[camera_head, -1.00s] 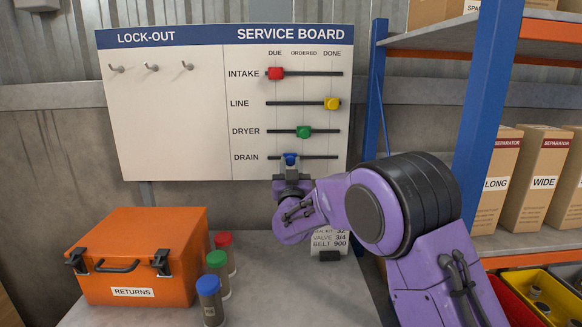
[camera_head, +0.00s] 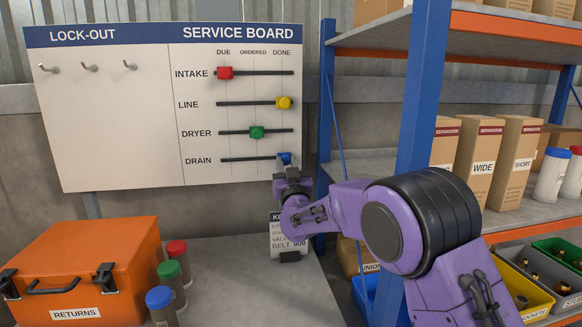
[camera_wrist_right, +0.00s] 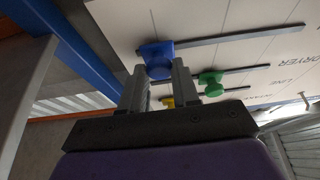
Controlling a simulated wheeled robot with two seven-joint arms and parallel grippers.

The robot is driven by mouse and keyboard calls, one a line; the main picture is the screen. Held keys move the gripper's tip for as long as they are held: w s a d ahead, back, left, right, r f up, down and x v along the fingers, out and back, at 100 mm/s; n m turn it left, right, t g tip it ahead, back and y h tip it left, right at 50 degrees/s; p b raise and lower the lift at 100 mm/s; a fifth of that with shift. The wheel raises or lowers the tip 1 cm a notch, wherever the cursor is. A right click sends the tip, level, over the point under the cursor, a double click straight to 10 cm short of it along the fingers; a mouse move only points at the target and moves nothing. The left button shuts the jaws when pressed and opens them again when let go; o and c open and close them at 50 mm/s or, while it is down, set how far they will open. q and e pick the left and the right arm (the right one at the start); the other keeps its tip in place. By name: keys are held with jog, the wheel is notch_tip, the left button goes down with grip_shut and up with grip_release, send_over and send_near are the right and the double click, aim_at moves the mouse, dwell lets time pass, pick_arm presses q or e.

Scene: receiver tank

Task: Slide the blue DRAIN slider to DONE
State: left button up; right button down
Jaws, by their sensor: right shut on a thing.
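The service board (camera_head: 120,150) hangs on the wall in the head view. The blue DRAIN slider (camera_head: 285,158) is at the right end of its track, under the DONE column. My right gripper (camera_head: 288,168) is shut on it from the front and below, hiding part of it. In the right wrist view, the blue slider (camera_wrist_right: 156,58) sits between the two fingers of the right gripper (camera_wrist_right: 160,82). The left gripper is not in view.
The red INTAKE slider (camera_head: 225,73) is at DUE, the yellow LINE slider (camera_head: 284,102) at DONE, the green DRYER slider (camera_head: 257,132) at ORDERED. A blue shelf post (camera_head: 424,85) stands right of the board. An orange case (camera_head: 90,255) and several capped bottles stand on the bench.

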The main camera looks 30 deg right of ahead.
jog(key=c, duration=0.8)
grip_release()
jog(key=shift+s+d, duration=0.1)
jog(key=shift+d, duration=0.1)
jog(key=shift+c, duration=0.2)
jog(key=shift+f, duration=0.1)
jog(key=b+v, duration=0.3)
jog(key=v, duration=0.7)
jog(key=shift+s+b, duration=0.2)
jog(key=shift+b, duration=0.2)
jog(key=shift+a+f, duration=0.1)
jog(key=shift+a, duration=0.05)
